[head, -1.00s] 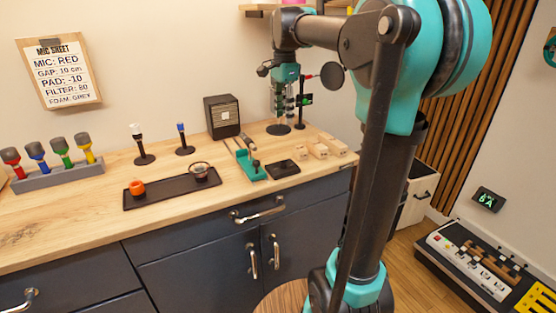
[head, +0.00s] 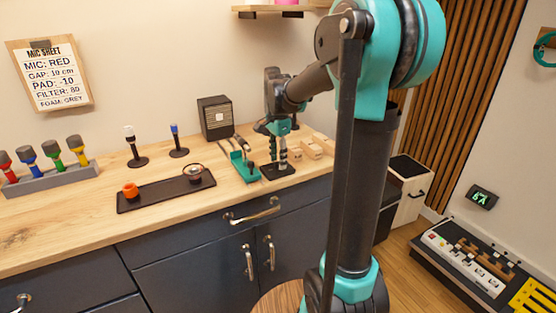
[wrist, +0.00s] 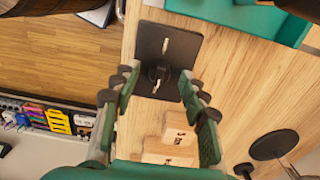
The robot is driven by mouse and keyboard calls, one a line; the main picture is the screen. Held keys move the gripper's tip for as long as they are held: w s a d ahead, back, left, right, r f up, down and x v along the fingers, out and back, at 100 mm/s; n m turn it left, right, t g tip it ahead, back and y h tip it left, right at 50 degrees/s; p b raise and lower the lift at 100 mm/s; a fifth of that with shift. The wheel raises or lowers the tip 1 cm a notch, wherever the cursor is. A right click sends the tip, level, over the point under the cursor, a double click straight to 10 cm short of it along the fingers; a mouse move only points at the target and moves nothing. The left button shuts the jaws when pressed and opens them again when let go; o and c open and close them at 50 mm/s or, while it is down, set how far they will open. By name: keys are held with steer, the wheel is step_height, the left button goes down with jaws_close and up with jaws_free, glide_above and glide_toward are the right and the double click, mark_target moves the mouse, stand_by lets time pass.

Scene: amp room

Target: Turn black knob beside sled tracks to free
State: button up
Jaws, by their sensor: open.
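The black knob (wrist: 159,73) stands on a square black plate (wrist: 185,50) with pale marks at two opposite sides. The plate lies on the wooden counter, just right of the teal sled tracks (head: 238,163) in the head view. The tracks' teal edge also shows in the wrist view (wrist: 235,14). My gripper (head: 277,168) points down over the plate (head: 290,171). In the wrist view my gripper (wrist: 158,82) is open, one finger on each side of the knob. I cannot tell whether either finger touches it. The knob is hidden in the head view.
Wooden blocks (head: 311,151) sit close to the gripper, also seen in the wrist view (wrist: 172,140). A black tray (head: 150,193) holds an orange ring and a round metal item. A dark speaker box (head: 215,117) stands behind. The counter's front-left is clear.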

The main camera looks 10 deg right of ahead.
steer(key=shift+f, duration=0.25)
jaws_close()
